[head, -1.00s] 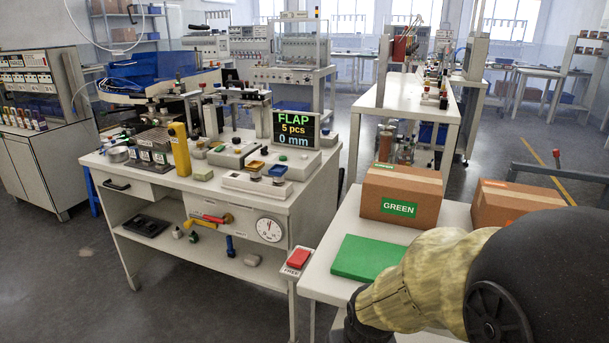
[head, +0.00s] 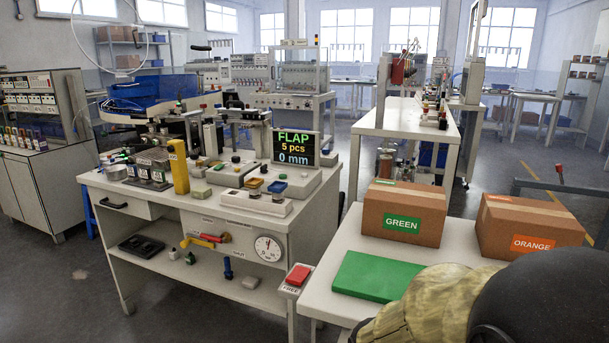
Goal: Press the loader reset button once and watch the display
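The display (head: 295,149) stands on the right part of the workbench (head: 215,205) and reads "FLAP", "5 pcs", "0 mm". Low control boxes (head: 242,200) with several coloured buttons lie left of and in front of the display. A red button (head: 298,275) sits on a small post labelled "FREE" at the bench's front right corner. No label legible here says loader reset. My arm enters at the lower right; my gripper is out of view.
A white table at right holds a green mat (head: 373,276), a GREEN box (head: 403,212) and an ORANGE box (head: 529,226). A yellow post (head: 178,167) and a blue feeder (head: 150,92) stand on the bench's left part.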

